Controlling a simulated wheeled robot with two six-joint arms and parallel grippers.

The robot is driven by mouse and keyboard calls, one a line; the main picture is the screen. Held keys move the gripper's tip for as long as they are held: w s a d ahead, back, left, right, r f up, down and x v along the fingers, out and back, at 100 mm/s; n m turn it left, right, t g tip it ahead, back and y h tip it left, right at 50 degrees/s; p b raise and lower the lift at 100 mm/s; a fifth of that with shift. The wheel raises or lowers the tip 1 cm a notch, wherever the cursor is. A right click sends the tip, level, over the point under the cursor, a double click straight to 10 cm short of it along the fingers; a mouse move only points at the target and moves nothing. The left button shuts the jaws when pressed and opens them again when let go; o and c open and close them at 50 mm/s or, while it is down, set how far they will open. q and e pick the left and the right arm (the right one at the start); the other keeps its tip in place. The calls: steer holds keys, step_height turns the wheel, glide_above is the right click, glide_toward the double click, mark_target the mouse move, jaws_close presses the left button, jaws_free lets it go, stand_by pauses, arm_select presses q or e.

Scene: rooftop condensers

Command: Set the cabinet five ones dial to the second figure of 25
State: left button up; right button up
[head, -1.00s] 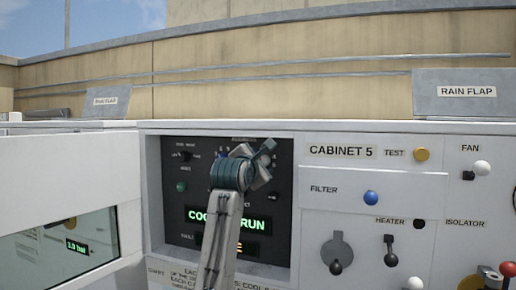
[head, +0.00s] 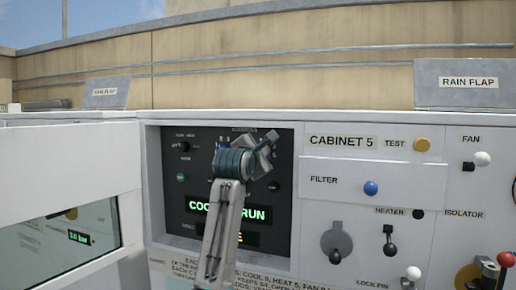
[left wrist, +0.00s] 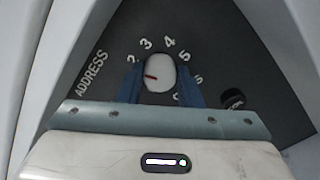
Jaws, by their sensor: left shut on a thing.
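The white dial (left wrist: 159,73) shows in the left wrist view, on a dark panel with the word ADDRESS beside it. Figures 2, 3, 4 and 5 stand around its upper side. Its red mark points left, a little below the 2; a blue finger covers the panel there. My left gripper (left wrist: 160,85) is shut on the dial, one finger on each side. In the head view my left gripper (head: 262,153) is at the upper right of cabinet five's dark panel (head: 176,222) and hides most of the dial. My right gripper is not in view.
An open white door (head: 70,170) stands at the left. A black knob (left wrist: 232,98) lies right of the dial. To the right, the white front carries a blue filter knob (head: 371,188), a heater lever (head: 389,240) and a yellow test button (head: 422,145).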

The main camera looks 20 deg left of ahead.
arm_select(q)
steer(key=m+b, duration=0.3)
steer(key=m, duration=1)
steer(key=m+b, duration=0.3)
steer(key=m, duration=1)
steer(key=shift+a+r+b, duration=0.15)
steer(key=shift+r+b, duration=0.05)
steer(key=shift+b, duration=0.1)
steer(key=shift+m, duration=0.3)
steer(key=o, duration=1)
steer(key=shift+f, duration=0.15)
